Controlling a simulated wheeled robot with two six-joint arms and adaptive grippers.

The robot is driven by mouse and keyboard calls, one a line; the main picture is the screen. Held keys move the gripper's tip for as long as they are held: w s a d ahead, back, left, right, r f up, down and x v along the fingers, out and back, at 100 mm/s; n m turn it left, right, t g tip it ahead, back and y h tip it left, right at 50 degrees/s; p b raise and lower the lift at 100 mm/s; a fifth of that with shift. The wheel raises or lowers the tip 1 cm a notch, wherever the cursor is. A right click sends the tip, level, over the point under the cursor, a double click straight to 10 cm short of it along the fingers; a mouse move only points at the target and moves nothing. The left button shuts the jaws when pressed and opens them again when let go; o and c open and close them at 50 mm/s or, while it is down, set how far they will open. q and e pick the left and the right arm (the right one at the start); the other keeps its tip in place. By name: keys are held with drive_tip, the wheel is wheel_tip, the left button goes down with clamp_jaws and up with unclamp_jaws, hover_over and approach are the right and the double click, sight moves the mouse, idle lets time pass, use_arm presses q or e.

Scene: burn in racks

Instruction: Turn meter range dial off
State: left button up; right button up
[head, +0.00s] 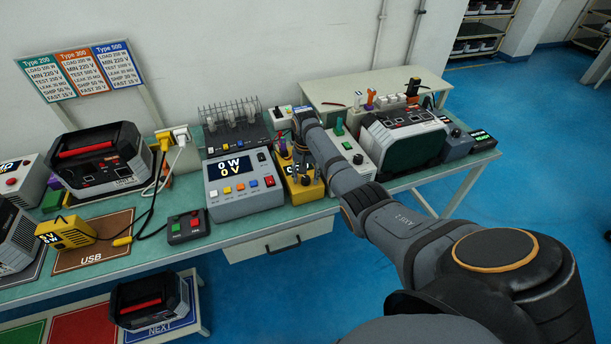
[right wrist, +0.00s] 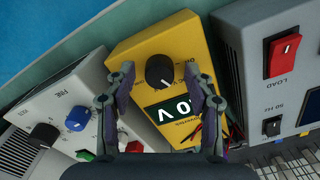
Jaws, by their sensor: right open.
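The yellow meter (right wrist: 165,45) has a black range dial (right wrist: 159,68) and a dark display that reads 0 V, upside down in the right wrist view. The dial carries a small white mark on its lower right side in that view. My right gripper (right wrist: 158,78) is open, with one finger on each side of the dial; I cannot tell whether either touches it. In the head view the meter (head: 307,192) stands on the green bench, partly hidden by my right arm and gripper (head: 301,158). My left gripper is not in view.
A grey meter box (head: 243,186) stands left of the yellow meter, and a white box with a green knob (head: 353,150) stands right. A red load switch (right wrist: 283,55) is close beside the meter. A button box (head: 187,227) lies near the bench front.

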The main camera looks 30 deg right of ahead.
clamp_jaws()
idle(0.3)
drive_tip(key=shift+r+n+p, duration=0.15)
drive_tip(key=shift+n+p, duration=0.5)
drive_tip(key=shift+n, duration=0.25)
drive_tip(key=shift+n+p, duration=0.65)
drive_tip(key=shift+n, duration=0.55)
drive_tip(key=n, duration=0.2)
drive_tip(key=shift+n+p, duration=0.3)
drive_tip(key=shift+p, duration=0.1)
drive_tip(key=shift+n+p, duration=0.35)
drive_tip(key=shift+n, duration=1.25)
